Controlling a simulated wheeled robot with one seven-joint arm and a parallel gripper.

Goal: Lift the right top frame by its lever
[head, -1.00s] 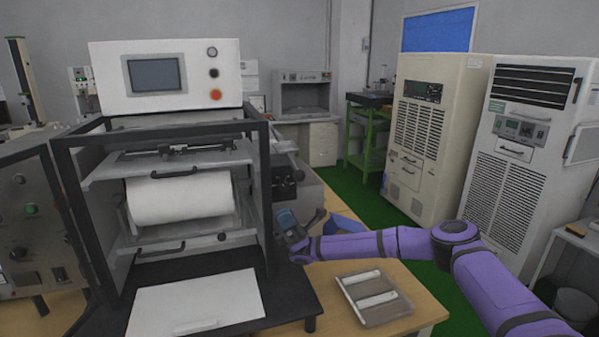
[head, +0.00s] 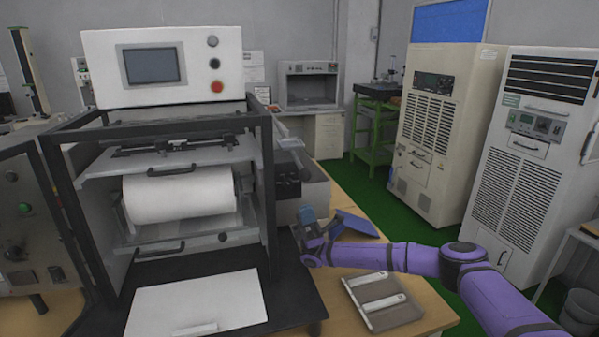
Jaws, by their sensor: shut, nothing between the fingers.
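A low grey machine (head: 316,186) stands on the wooden table just right of the large framed machine. A pale flat part (head: 289,143) and dark blocks show at its left side. I cannot tell for sure which part is the right top frame, and I cannot make out its lever. My gripper (head: 308,214) is shut and empty in front of this machine, overlapping its near end in the picture. Any contact between them cannot be told. My purple arm reaches in from the lower right.
The large black-framed machine (head: 261,200) with a white roll (head: 180,199) fills the left. A grey tray (head: 392,311) with white bars lies below my arm. Tall cream cabinets (head: 428,140) stand at right.

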